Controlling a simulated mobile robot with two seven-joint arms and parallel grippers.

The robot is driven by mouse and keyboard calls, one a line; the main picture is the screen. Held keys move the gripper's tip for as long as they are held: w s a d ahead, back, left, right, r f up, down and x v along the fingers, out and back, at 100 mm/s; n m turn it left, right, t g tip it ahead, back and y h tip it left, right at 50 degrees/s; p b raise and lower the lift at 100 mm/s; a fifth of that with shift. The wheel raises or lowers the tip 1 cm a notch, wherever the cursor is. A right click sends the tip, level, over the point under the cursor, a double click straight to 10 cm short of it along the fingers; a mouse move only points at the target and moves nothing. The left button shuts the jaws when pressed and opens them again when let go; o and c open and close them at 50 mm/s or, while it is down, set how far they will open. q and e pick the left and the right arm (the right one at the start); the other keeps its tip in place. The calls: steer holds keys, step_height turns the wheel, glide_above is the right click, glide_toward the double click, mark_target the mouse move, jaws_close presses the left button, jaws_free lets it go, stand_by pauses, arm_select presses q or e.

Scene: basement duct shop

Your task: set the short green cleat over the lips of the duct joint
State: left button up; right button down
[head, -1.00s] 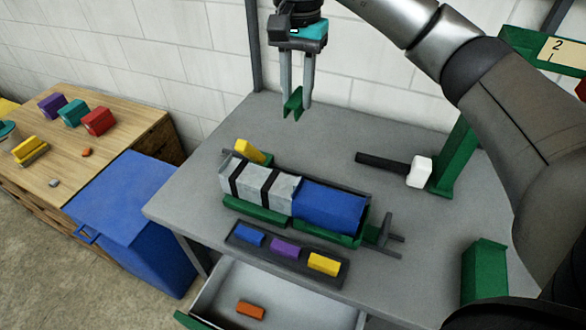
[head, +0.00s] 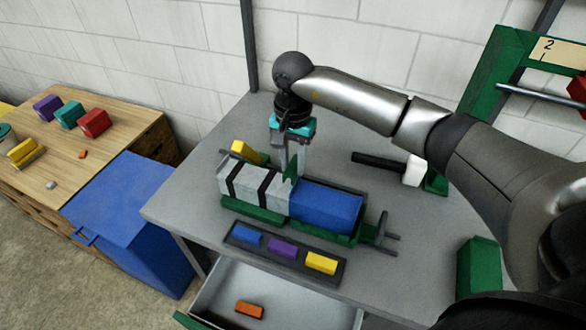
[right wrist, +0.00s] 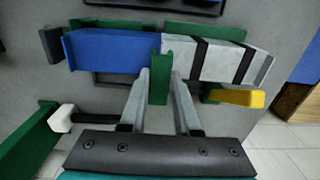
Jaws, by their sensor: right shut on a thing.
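The short green cleat (head: 291,171) is held upright between the fingers of my right gripper (head: 291,158). It is at the joint where the grey duct piece (head: 253,182) with black bands meets the blue duct piece (head: 328,203). In the right wrist view the cleat (right wrist: 159,70) overlaps the seam between the blue piece (right wrist: 112,51) and the grey piece (right wrist: 218,60). The lips are hidden behind it, so I cannot tell whether it touches or sits over them. My right gripper (right wrist: 160,82) is shut on the cleat. My left gripper is not in view.
The duct lies in a green cradle (head: 252,212). A dark tray (head: 285,254) of coloured pieces lies in front, above an open drawer (head: 290,302). A yellow block (head: 246,152) is behind the duct. A white-headed mallet (head: 414,171) lies right. A blue bin (head: 130,205) stands left.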

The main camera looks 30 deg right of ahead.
mark_target(293, 167)
step_height(293, 167, down, 3)
steer(key=shift+r, duration=0.15)
steer(key=shift+f+b, duration=0.6)
steer(key=shift+b, duration=0.1)
steer(key=c, duration=0.6)
jaws_free()
steer(key=shift+r, duration=0.1)
steer(key=shift+r+p, duration=0.35)
steer(key=shift+p, duration=0.15)
step_height(293, 167, up, 12)
steer(key=shift+r+b, duration=0.25)
steer(key=shift+b, duration=0.15)
